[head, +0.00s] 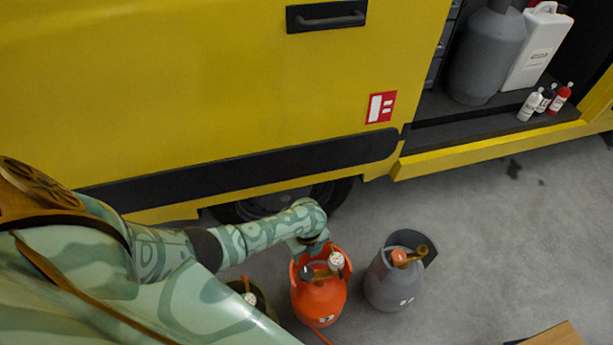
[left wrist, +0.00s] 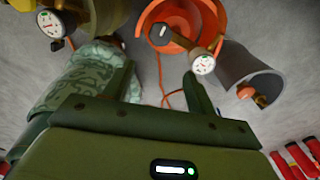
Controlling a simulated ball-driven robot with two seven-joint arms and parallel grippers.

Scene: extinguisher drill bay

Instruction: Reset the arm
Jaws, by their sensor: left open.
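My left arm reaches in from the left in the head view, and its left gripper (head: 312,246) is at the orange cylinder (head: 318,298), partly hidden by my wrist. In the left wrist view the two green fingers of the left gripper (left wrist: 162,84) stand apart with nothing held between them. The orange cylinder (left wrist: 180,42) with its gauge is beyond the fingertips, and an orange hose (left wrist: 160,78) runs between the fingers. I cannot tell whether a finger touches the cylinder. My right gripper is not in view.
A grey cylinder (head: 388,290) stands right of the orange one; a dark olive cylinder (head: 243,288) is partly hidden at left. A yellow vehicle (head: 200,80) stands behind, its open bay holding a grey tank (head: 485,60) and small bottles (head: 545,98). Floor is clear at right.

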